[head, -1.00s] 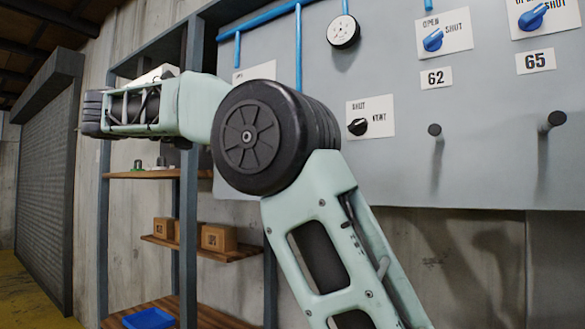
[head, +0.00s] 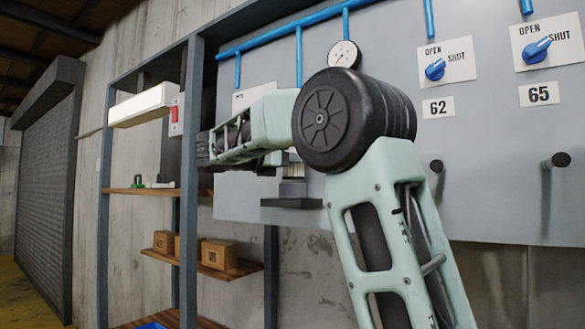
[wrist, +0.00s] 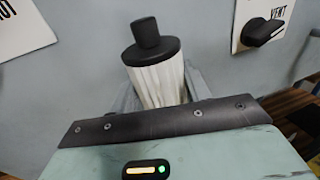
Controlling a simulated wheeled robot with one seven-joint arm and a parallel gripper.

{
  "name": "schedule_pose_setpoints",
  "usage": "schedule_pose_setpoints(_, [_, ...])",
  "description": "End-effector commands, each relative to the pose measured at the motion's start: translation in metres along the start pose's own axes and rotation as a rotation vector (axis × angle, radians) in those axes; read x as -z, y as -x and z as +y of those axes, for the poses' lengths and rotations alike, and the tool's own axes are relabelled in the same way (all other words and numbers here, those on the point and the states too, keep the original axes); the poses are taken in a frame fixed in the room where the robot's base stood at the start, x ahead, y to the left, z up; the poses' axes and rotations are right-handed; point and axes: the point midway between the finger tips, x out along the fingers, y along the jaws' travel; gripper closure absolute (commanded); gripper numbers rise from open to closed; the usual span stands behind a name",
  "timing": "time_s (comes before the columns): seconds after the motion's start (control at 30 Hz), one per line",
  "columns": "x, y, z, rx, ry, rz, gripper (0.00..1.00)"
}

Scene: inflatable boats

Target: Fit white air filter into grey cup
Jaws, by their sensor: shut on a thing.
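The white air filter (wrist: 160,83) is a pleated white cylinder with a dark cap and knob at its upper end in the wrist view. My gripper (wrist: 158,92) is shut on it, with grey fingers at its left and right sides. In the head view a pale piece, seemingly the filter (head: 293,170), shows just below my forearm. Directly below it is the grey cup (head: 293,188) on a dark bracket against the panel. I cannot tell whether the filter is inside the cup or just above it. My forearm hides the gripper in the head view.
The grey panel carries a gauge (head: 344,54), blue knobs (head: 435,70) and dark pegs (head: 437,166). A black vent knob (wrist: 264,30) is right of the filter in the wrist view. A shelf rack with boxes (head: 218,254) and a white lamp (head: 147,104) stands left.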

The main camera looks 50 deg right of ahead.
Motion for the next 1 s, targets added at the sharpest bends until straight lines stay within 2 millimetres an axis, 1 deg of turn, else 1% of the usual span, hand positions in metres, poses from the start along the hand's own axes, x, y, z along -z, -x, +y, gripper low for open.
schedule_pose_setpoints(0.07, [0.002, -0.003, 0.000, -0.001, 0.001, 0.000, 0.76])
schedule_pose_setpoints(0.3, [0.030, -0.002, 0.000, -0.001, 0.004, 0.000, 0.76])
schedule_pose_setpoints(0.37, [0.034, -0.002, 0.000, -0.001, 0.003, 0.000, 0.76])
schedule_pose_setpoints(0.63, [0.036, -0.002, 0.000, -0.001, 0.000, 0.000, 0.76])
schedule_pose_setpoints(0.83, [0.043, -0.002, 0.000, -0.001, 0.000, 0.000, 0.76])
schedule_pose_setpoints(0.87, [0.043, -0.002, 0.000, -0.001, 0.000, 0.000, 0.50])
schedule_pose_setpoints(0.9, [0.042, -0.002, 0.000, -0.001, 0.000, 0.000, 0.39])
schedule_pose_setpoints(0.93, [0.042, -0.002, 0.000, -0.001, 0.000, 0.000, 0.31])
schedule_pose_setpoints(1.0, [0.042, -0.002, 0.000, -0.001, 0.000, 0.000, 0.31])
